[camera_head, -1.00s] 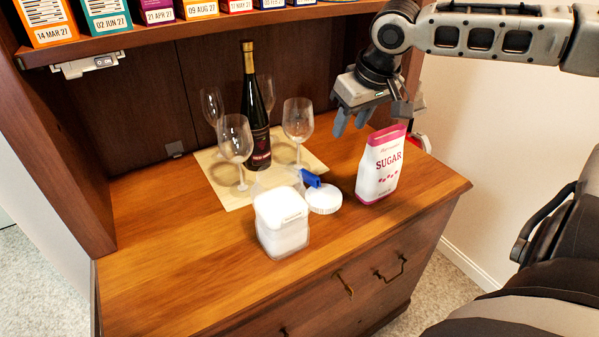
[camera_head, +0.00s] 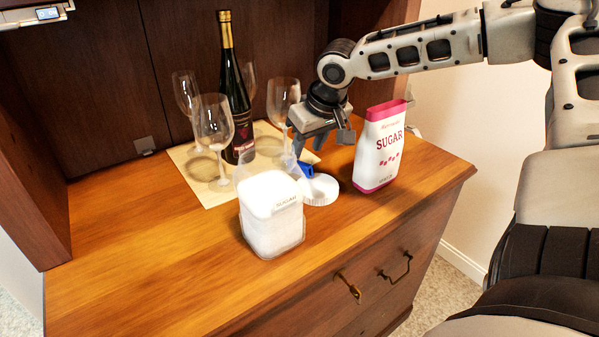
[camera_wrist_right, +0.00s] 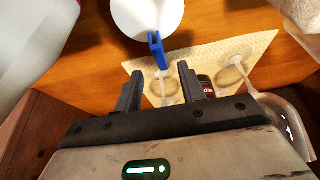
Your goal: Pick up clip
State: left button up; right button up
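In the right wrist view the clip (camera_wrist_right: 157,52) stands out against the white lid (camera_wrist_right: 146,12). There the right gripper's fingers (camera_wrist_right: 160,82) are apart with nothing held between them, and the clip is just beyond their tips. My left gripper is not in view.
The sugar bag (camera_head: 380,150) stands close to the right of my gripper. A wine bottle (camera_head: 235,100) and several wine glasses (camera_head: 212,128) stand on a light mat (camera_head: 205,192) to the left and behind. The counter's left front (camera_head: 130,255) is clear.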

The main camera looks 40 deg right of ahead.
aim_at(303, 163)
jog(key=shift+w+f, duration=0.2)
jog(key=shift+f, duration=0.35)
jog(key=shift+w+f, duration=0.15)
jog(key=shift+f, duration=0.35)
jog(key=x, duration=0.1)
jog(key=b+x, duration=0.1)
jog(key=x, duration=0.1)
jog(key=shift+d+f, duration=0.1)
jog(key=shift+f, duration=0.35)
jog(key=shift+w+f, duration=0.15)
jog(key=shift+f, duration=0.15)
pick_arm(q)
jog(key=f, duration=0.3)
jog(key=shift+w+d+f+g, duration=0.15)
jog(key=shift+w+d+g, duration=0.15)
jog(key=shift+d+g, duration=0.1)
pick_arm(e)
grip_shut()
